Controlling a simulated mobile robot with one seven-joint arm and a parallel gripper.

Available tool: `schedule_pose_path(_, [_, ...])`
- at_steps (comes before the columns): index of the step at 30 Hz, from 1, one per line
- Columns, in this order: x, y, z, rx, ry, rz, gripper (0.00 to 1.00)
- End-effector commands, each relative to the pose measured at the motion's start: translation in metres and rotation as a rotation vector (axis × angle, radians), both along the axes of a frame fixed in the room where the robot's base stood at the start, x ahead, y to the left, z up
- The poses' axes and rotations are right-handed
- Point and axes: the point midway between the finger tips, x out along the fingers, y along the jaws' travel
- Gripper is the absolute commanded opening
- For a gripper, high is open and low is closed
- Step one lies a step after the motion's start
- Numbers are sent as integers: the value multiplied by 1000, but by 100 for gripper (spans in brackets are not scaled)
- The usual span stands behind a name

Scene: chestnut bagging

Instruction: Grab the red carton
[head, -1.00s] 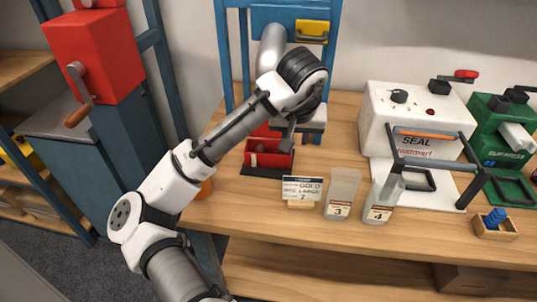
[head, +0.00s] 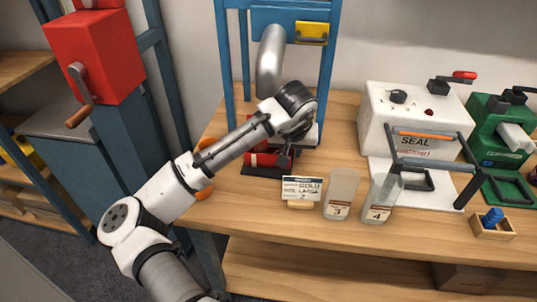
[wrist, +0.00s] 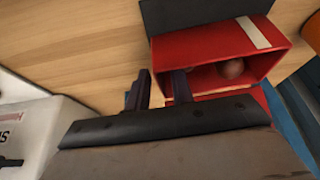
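The red carton (head: 262,159) stands on a dark base on the bench under the metal chute, partly hidden by my arm in the head view. In the wrist view the open-topped red carton (wrist: 205,55) has a pale stripe and a brown round thing inside. My gripper (head: 286,160) is down at the carton's right side. In the wrist view my gripper (wrist: 163,90) has its two fingers apart, at the carton's left edge. One finger is outside it and the other overlaps the red wall. I cannot tell whether they touch it.
A white sealer (head: 412,125) and a green machine (head: 500,135) stand farther right. The blue stand (head: 328,70) rises behind the carton.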

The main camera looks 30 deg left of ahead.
Motion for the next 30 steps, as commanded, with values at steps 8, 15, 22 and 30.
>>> schedule_pose_path(8, [0, 0, 0, 0, 0, 0, 0])
schedule_pose_path(15, [0, 0, 1, 0, -1, 0, 0])
schedule_pose_path(22, [0, 0, 5, -1, -1, 0, 0])
schedule_pose_path(30, [11, -35, 11, -1, -2, -8, 0])
